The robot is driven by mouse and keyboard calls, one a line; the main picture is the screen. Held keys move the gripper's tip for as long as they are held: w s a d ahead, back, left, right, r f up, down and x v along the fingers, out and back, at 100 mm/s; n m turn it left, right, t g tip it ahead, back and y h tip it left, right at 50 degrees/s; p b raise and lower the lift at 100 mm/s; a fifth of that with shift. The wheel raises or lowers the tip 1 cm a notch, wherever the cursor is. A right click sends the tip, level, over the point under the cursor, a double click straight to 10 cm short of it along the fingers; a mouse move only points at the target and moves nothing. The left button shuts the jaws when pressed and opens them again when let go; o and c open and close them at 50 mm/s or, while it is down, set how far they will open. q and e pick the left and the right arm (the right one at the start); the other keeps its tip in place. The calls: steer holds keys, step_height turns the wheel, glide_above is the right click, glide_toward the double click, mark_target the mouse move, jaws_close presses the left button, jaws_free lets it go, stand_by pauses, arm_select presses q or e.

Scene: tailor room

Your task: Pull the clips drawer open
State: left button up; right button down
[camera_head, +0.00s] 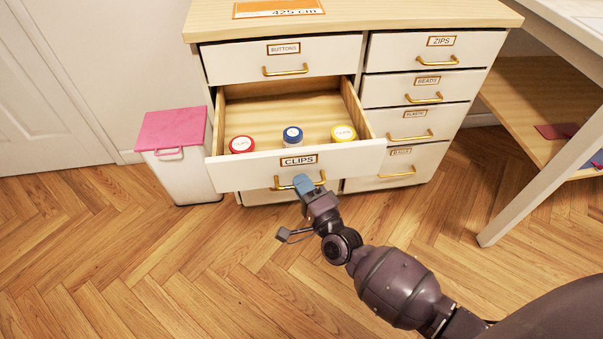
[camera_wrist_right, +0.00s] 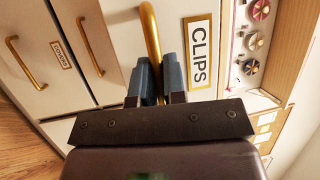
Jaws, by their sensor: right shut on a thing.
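The clips drawer (camera_head: 351,164) stands pulled out of the cabinet, its wooden inside showing. Its white front has a "CLIPS" label and a brass handle, which shows in the right wrist view (camera_wrist_right: 150,32). My left gripper is in neither view.
The other drawers, such as buttons (camera_head: 320,60) and zips (camera_head: 470,50), look shut. A white bin with a pink lid (camera_head: 172,130) stands left of the cabinet. A table leg (camera_head: 540,185) stands at the right. The wooden floor (camera_head: 130,260) in front is clear.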

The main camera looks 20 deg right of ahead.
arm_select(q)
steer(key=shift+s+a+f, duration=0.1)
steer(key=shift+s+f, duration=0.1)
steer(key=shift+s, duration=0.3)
arm_select(e)
steer(key=shift+s+a, duration=0.15)
steer(key=shift+s, duration=0.4)
steer(key=shift+s+a, duration=0.15)
steer(key=shift+s, duration=0.35)
steer(key=c, duration=1.2)
jaws_free()
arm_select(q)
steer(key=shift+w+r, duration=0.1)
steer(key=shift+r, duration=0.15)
